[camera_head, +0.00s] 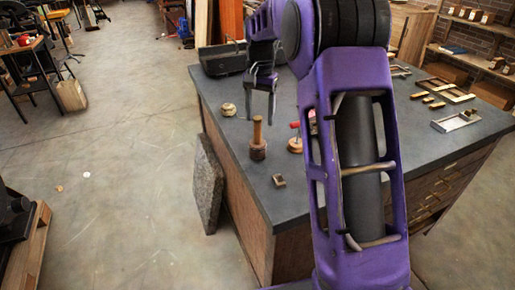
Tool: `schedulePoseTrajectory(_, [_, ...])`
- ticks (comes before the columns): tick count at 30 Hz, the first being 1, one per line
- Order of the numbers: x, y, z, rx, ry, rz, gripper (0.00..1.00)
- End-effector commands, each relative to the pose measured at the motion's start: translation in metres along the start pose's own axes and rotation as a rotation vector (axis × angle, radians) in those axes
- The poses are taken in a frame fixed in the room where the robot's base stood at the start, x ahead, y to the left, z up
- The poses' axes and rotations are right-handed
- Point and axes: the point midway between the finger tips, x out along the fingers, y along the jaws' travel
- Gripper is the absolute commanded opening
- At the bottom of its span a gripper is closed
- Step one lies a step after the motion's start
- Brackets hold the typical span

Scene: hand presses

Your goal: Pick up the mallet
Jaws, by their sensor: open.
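The mallet (258,150) stands upright on the dark-topped bench, its brown head down and its wooden handle pointing up. My gripper (260,117) points down with its two fingers apart and nothing held between them. In the picture the fingertips come down to about the top of the handle, one on each side. I cannot tell from this one view whether the gripper is right over the mallet or farther back. My arm hides part of the bench to the right.
The bench top (236,150) also bears a small round wooden piece (228,109), a red-topped tool (295,144) partly behind my arm, a small block (279,181), a dark tray (222,62) and wooden frames (447,91). A stone slab (207,185) leans on its left side. Left floor is mostly clear.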

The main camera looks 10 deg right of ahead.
Motion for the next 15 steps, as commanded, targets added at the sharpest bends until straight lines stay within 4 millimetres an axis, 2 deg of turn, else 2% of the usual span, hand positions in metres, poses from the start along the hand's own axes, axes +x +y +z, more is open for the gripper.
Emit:
schedulePoseTrajectory(1, [0.007, 0.000, 0.000, 0.000, -0.001, 0.001, 0.66])
schedulePoseTrajectory(8, [0.022, -0.002, -0.001, -0.001, 0.000, 0.001, 0.66])
schedulePoseTrajectory(15, [0.057, -0.007, -0.002, -0.001, -0.001, 0.002, 0.66])
